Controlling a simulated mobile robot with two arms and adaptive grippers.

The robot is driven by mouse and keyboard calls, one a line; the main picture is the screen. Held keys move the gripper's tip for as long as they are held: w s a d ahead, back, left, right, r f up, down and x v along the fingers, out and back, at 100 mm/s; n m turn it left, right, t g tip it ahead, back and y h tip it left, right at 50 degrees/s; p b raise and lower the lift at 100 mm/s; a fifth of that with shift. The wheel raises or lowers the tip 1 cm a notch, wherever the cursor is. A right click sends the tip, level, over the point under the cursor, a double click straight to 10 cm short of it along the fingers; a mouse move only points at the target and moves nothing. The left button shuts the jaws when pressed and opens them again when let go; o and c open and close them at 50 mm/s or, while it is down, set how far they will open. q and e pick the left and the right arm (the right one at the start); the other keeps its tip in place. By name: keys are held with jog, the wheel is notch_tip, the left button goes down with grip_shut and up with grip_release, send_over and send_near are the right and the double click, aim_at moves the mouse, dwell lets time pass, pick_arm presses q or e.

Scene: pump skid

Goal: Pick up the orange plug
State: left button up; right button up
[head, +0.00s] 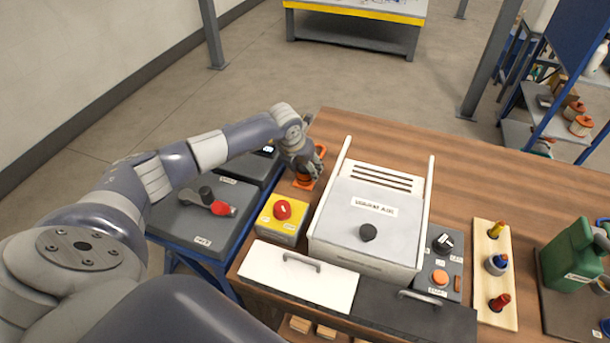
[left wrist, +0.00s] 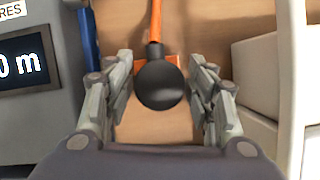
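The orange plug (head: 303,184) is at the left part of the wooden table, partly hidden by my left gripper (head: 306,170) in the head view. In the left wrist view, a black round knob (left wrist: 159,86) is between the fingers of my left gripper (left wrist: 160,92), with orange parts (left wrist: 173,60) under it and an orange bar or cable (left wrist: 155,20) running upward. The fingers are apart, with a gap on each side of the knob, and do not appear to touch it. How the knob joins the orange parts is hidden. My right gripper is not in view.
A white-grey housing (head: 372,215) stands right of the gripper. A yellow box with a red button (head: 281,219) is in front of it. A dark panel with a red-handled lever (head: 208,212) is at the left. A peg board (head: 495,270) and green can (head: 572,257) are farther right.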

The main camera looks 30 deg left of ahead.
pick_arm(q)
jog(key=c, duration=0.7)
notch_tip(320, 180, up, 9)
jog(key=shift+r+b, duration=0.1)
jog(key=shift+b, duration=1.05)
jog(key=shift+r, duration=0.45)
